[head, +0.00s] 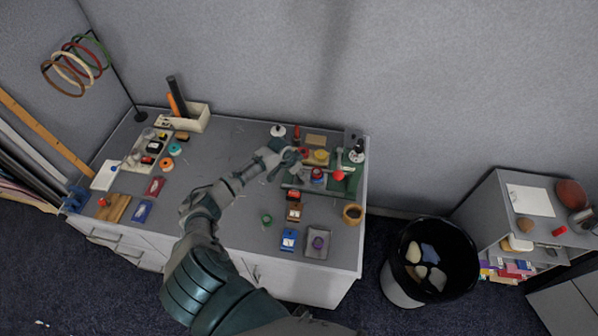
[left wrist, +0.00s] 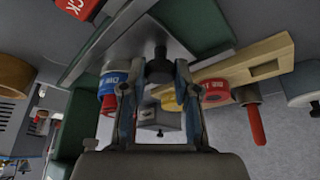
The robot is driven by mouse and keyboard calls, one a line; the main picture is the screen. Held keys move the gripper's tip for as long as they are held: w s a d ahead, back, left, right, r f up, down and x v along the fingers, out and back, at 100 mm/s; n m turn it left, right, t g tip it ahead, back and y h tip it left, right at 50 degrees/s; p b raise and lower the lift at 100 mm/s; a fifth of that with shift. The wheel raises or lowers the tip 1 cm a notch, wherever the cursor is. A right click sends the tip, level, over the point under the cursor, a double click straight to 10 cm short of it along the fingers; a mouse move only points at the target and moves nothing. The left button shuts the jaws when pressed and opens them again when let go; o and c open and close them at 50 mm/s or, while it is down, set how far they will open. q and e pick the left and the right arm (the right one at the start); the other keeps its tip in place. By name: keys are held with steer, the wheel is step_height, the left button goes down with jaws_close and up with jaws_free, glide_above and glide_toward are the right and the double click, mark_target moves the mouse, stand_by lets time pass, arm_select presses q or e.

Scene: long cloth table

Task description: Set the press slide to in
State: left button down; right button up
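The press has a dark green body (left wrist: 195,25), also visible at the right of the table in the head view (head: 349,184). A grey metal plate (left wrist: 115,45), which looks like its slide, lies along the green part and has an upright black knob (left wrist: 158,70). My left gripper (left wrist: 158,72) is open, its two fingertips on either side of the knob with narrow gaps; contact is not clear. In the head view my left gripper (head: 297,158) is over the right part of the table, hiding some of the press area. My right gripper is not in view.
A red ball (head: 338,175) stands over the press. Small boxes, a grey tray (head: 308,250) and a wooden cup (head: 352,214) are nearby.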

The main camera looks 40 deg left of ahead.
mark_target(317, 174)
arm_select(q)
steer(key=shift+w+d+r, duration=0.15)
steer(key=shift+w+d, duration=0.05)
steer(key=shift+d, duration=0.15)
steer(key=w+d, duration=0.1)
steer(key=w+d+p, duration=0.1)
steer(key=d, duration=0.1)
steer(key=w+d+p, duration=0.1)
steer(key=d, duration=0.1)
steer(key=shift+r, duration=0.1)
steer(key=shift+w+d, duration=0.1)
steer(key=shift+d, duration=0.1)
steer(key=c, duration=0.9)
jaws_free()
steer(key=shift+o, duration=0.2)
steer(key=shift+s+d, duration=0.15)
steer(key=shift+s, duration=0.05)
steer(key=v, duration=1.2)
